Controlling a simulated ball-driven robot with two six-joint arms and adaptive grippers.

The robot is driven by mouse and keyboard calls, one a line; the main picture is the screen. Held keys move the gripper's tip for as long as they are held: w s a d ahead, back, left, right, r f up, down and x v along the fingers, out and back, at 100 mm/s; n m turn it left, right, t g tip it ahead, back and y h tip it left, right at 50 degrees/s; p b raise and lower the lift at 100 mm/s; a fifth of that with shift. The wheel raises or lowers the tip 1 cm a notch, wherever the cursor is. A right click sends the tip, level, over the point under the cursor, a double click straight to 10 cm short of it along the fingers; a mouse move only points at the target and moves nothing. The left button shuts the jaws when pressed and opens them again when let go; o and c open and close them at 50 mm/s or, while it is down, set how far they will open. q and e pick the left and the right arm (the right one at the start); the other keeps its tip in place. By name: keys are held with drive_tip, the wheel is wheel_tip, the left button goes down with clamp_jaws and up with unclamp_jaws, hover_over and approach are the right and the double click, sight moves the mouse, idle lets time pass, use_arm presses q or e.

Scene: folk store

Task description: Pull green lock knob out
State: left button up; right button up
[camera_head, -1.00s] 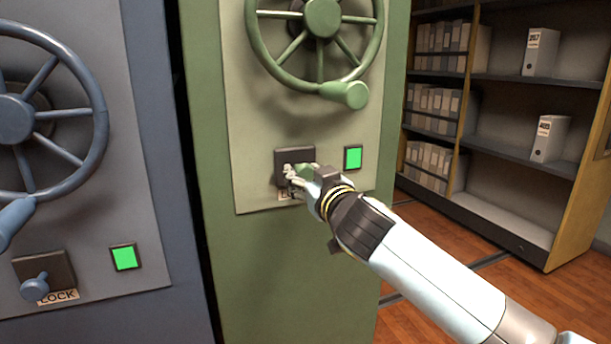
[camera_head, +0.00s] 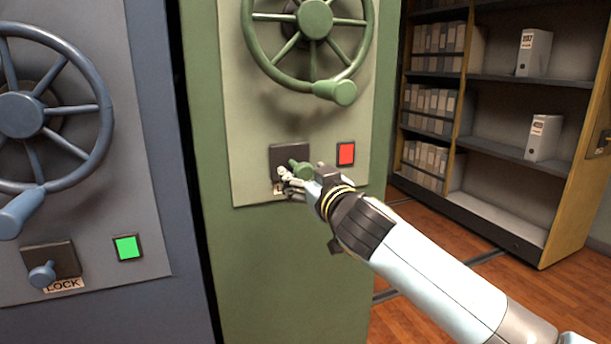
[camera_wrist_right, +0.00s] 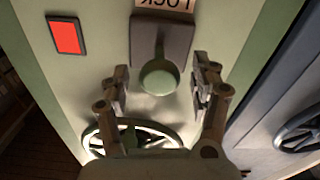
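The green lock knob (camera_head: 299,167) sticks out from its dark square plate (camera_head: 284,154) on the green cabinet, below the green wheel (camera_head: 316,20). It also shows as a round green end in the right wrist view (camera_wrist_right: 159,77). My right gripper (camera_head: 290,178) is at the knob. In the wrist view its fingers (camera_wrist_right: 160,86) stand open on both sides of the knob, with a gap visible on each side. The indicator (camera_head: 346,154) beside the plate is red. The gripper partly covers the label under the plate. My left gripper is not in view.
A blue cabinet on the left has its own wheel (camera_head: 22,115), blue knob (camera_head: 41,274) and green indicator (camera_head: 127,247). Shelves (camera_head: 500,85) with binders stand at the right. Wooden floor (camera_head: 520,285) lies in front of them.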

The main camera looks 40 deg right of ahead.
drive_tip(key=shift+s, duration=0.15)
drive_tip(key=v, duration=1.1)
drive_tip(key=shift+s+a, duration=0.2)
drive_tip(key=shift+s, duration=0.15)
